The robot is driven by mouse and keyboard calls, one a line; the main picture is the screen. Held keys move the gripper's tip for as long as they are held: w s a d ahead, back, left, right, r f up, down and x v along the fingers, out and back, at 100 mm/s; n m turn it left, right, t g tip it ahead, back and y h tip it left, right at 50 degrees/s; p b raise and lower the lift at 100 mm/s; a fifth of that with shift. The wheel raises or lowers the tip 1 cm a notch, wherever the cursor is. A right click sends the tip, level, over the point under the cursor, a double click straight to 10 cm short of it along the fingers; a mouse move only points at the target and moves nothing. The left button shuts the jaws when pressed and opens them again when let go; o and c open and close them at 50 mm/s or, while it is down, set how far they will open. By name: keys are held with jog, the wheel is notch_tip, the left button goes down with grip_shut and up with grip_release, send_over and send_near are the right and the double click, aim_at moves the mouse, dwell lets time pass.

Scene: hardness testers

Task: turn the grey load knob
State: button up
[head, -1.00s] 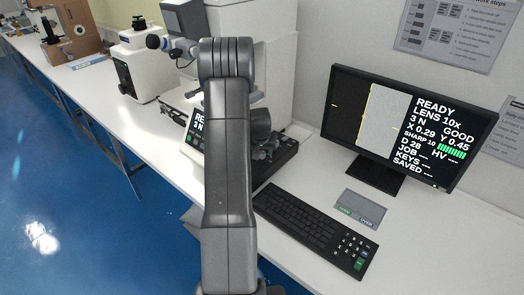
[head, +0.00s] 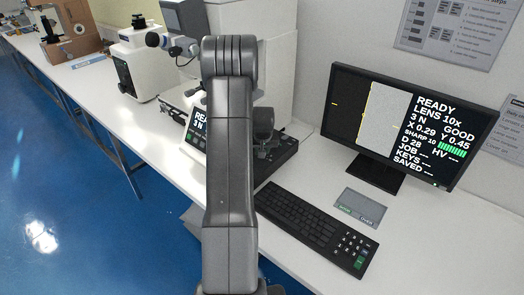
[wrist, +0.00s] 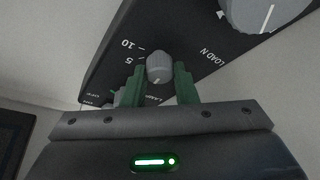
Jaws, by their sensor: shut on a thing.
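In the wrist view a small ribbed grey knob (wrist: 159,66) with a white pointer line sits on a dark panel, beside the marks 5 and 10. The print LOAD N is on the panel to its right. My gripper (wrist: 160,84) has its two green fingers on either side of this small knob, shut on it. A larger grey knob (wrist: 262,8) with a white line is partly cut off at the top right. I cannot tell for sure which knob the LOAD N print belongs to. In the head view my arm hides the gripper and both knobs.
A monitor (head: 345,110) reads READY, LENS 10x, 3 N. A black keyboard (head: 305,215) and a small grey pad (head: 360,207) lie on the white bench (head: 440,250). A white tester (head: 148,65) stands farther back left. Blue floor is open at left.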

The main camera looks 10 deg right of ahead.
jog(key=n+b, duration=0.1)
jog(key=b, duration=0.1)
jog(key=n+y+b, duration=0.1)
jog(key=n+b, duration=0.1)
jog(key=shift+d+f, duration=0.15)
jog(key=shift+f, duration=0.05)
jog(key=shift+n+y+b, duration=0.5)
jog(key=shift+n+b, duration=0.6)
jog(key=shift+r+n+b, duration=0.2)
jog(key=shift+n+b, duration=0.25)
jog(key=shift+n, duration=0.05)
jog(key=shift+y, duration=0.3)
jog(key=shift+r, duration=0.1)
jog(key=o, duration=1)
jog(key=b+v, duration=0.1)
jog(key=v, duration=1.2)
jog(key=shift+r, duration=0.4)
